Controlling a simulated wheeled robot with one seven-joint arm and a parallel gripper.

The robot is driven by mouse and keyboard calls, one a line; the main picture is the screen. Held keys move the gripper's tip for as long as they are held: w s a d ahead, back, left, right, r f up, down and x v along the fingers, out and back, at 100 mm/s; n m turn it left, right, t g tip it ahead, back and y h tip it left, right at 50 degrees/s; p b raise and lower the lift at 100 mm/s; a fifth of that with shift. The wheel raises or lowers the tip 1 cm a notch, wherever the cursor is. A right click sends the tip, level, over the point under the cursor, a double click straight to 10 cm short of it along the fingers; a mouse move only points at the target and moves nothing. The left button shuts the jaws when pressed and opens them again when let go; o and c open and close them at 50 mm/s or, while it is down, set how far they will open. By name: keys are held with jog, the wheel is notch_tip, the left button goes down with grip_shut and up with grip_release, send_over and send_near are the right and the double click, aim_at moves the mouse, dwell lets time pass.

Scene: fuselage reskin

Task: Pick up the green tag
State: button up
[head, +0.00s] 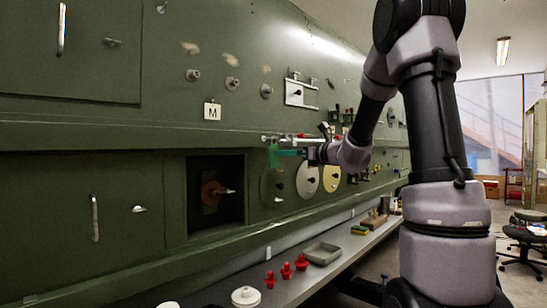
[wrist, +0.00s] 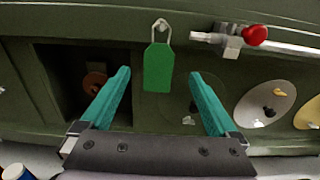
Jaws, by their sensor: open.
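The green tag (wrist: 159,68) hangs upright by a light loop from a small hook on the green fuselage panel, in the upper middle of the wrist view. In the head view the green tag (head: 274,155) is a small shape at the left end of my gripper. My gripper (wrist: 159,88) is open, with its two teal fingers on either side of the tag in the picture. It also shows in the head view (head: 279,153), extended toward the panel. Nothing is held between the fingers. I cannot tell the exact depth gap between fingers and tag.
A rail with a red knob (wrist: 255,35) is right of the tag. A dark square opening (head: 215,194) lies to the left. Round discs (head: 307,180) sit to the right. A ledge below holds red pieces (head: 302,262), a grey tray (head: 322,253) and a white lidded pot (head: 245,297).

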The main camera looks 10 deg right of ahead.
jog(key=shift+f+x, duration=0.15)
jog(key=shift+x, duration=1.7)
jog(key=shift+f+x, duration=0.15)
jog(key=shift+x, duration=1.7)
jog(key=shift+s+a, duration=0.1)
jog(key=c, duration=1.4)
jog(key=shift+r, duration=0.1)
